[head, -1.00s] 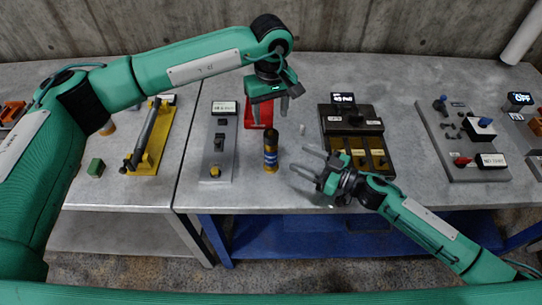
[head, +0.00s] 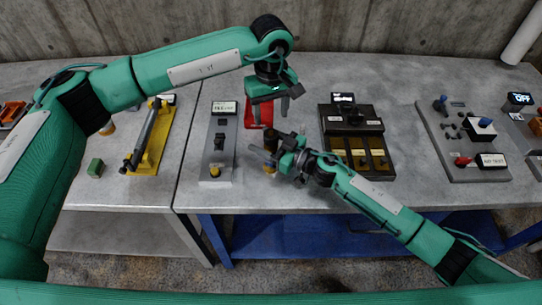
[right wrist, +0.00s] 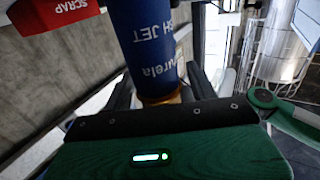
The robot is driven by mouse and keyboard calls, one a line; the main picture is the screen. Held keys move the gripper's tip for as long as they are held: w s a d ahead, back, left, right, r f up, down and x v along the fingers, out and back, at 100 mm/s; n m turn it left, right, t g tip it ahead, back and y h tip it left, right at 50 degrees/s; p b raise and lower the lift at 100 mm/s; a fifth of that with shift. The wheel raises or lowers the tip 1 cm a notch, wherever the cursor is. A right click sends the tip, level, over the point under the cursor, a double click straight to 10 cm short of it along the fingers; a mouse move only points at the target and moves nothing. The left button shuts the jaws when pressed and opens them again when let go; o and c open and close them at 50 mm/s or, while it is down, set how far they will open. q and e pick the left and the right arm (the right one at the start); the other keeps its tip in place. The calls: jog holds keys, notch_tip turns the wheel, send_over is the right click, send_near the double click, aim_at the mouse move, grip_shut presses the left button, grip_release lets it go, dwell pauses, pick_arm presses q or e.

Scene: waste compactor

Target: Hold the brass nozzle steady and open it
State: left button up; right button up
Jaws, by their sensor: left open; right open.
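The nozzle (head: 270,168) stands upright on the bench, mostly covered by my right gripper in the head view. In the right wrist view its blue printed body (right wrist: 146,45) runs between the fingers, with a brass-coloured part near the palm. My right gripper (head: 266,148) is open, with one finger on each side of the nozzle; I cannot tell if either finger touches it. My left gripper (head: 270,108) is open and empty, pointing down above and behind the nozzle, in front of the red bin.
The red scrap bin (right wrist: 55,12) is close behind the nozzle. A grey switch panel (head: 217,172) stands to the left and a dark box with yellow-brown compartments (head: 357,130) to the right. A yellow fixture (head: 148,150) and green cube (head: 96,167) lie farther left.

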aim_at(271, 133)
jog(key=c, duration=1.3)
pick_arm(q)
jog(key=shift+c, duration=0.8)
pick_arm(e)
grip_shut()
pick_arm(q)
jog(key=m, duration=0.4)
jog(key=shift+r, duration=0.2)
jog(key=shift+f+m, duration=0.3)
jog(key=shift+f, duration=0.25)
notch_tip(271, 133, down, 7)
jog(key=shift+r, duration=0.1)
